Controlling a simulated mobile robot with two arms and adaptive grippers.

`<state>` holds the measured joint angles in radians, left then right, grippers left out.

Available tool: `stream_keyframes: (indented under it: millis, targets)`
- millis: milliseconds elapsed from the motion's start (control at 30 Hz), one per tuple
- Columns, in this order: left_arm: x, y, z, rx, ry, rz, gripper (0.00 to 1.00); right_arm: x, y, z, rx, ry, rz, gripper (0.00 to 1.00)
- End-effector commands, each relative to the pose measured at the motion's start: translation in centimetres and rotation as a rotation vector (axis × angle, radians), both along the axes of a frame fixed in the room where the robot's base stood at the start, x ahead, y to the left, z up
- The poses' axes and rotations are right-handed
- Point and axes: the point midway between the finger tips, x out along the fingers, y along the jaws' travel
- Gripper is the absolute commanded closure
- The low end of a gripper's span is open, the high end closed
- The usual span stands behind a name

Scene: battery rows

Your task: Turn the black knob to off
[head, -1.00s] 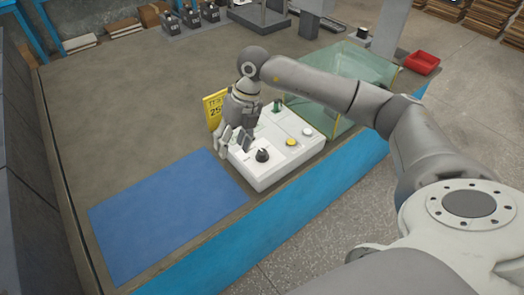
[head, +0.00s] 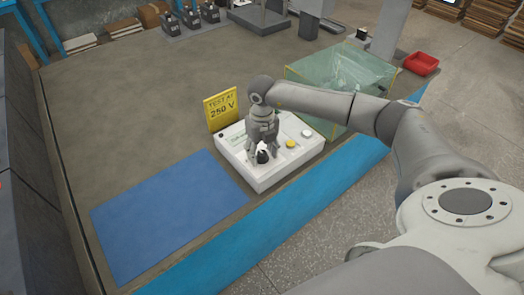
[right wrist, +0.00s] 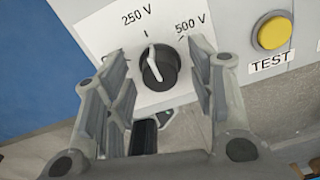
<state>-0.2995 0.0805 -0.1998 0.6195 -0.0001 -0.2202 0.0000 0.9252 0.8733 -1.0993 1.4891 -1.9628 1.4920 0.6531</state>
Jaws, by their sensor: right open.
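The black knob (head: 262,157) sits on the sloped front of the white test box (head: 285,176). In the right wrist view the knob (right wrist: 158,70) has a white pointer, aimed up and slightly left towards the tick below the "250 V" label (right wrist: 137,18). A "500 V" label (right wrist: 192,28) is to its right. No off mark is readable. My right gripper (head: 264,147) is over the knob. Its open fingers stand to the left and right of the knob, with gaps visible in the right wrist view. My left gripper is not in view.
A yellow TEST button (right wrist: 275,32) is right of the knob. A white button (head: 307,133) is further right. A yellow "TEST AT 250 V" sign (head: 221,108) stands behind the box. A blue mat (head: 165,215) lies left; a clear green-tinted case (head: 350,75) stands right.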

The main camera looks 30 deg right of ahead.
Motion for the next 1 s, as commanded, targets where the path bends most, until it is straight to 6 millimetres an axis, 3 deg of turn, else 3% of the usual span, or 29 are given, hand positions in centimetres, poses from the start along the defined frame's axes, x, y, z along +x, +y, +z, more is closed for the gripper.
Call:
stream_keyframes:
  millis: [333,700,1000]
  targets:
    - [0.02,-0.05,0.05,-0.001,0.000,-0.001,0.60,0.02,0.01,-0.52,0.000,-0.001,0.000,0.49]
    - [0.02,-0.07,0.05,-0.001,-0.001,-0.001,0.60,0.02,0.01,-0.48,0.000,-0.001,0.000,0.95]
    - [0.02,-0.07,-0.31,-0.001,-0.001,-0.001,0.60,0.03,0.00,-0.57,0.000,-0.001,0.039,0.95]
